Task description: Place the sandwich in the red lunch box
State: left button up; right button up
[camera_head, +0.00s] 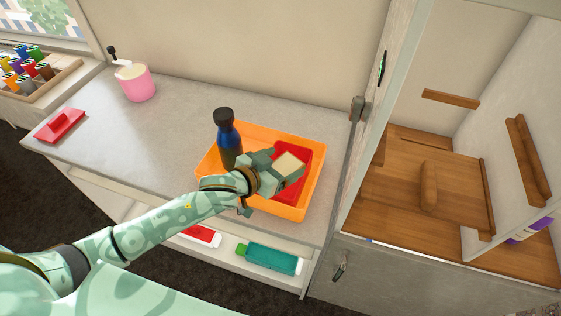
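The sandwich (289,163) is a pale beige block held at the end of my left gripper (278,168). The gripper is shut on it, and its fingers hide part of it. The red lunch box (304,157) is open and sits in an orange tray (315,182) on the counter. The sandwich is over the lunch box in the picture; I cannot tell whether it touches the box. The gripper hides the box's near left part. My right gripper is not in view.
A dark blue bottle (230,140) stands upright in the tray's left part, close to my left gripper. A red lid-like piece (60,126) and a pink container (136,82) are on the counter's left. A wooden-shelved cabinet (430,190) stands at right. The counter's middle is clear.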

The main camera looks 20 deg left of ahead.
pick_arm(q)
jog(key=shift+r, duration=0.15)
jog(key=p+v, duration=0.2)
jog(key=v, duration=1)
jog(key=shift+r, duration=0.4)
jog(key=shift+a, duration=0.1)
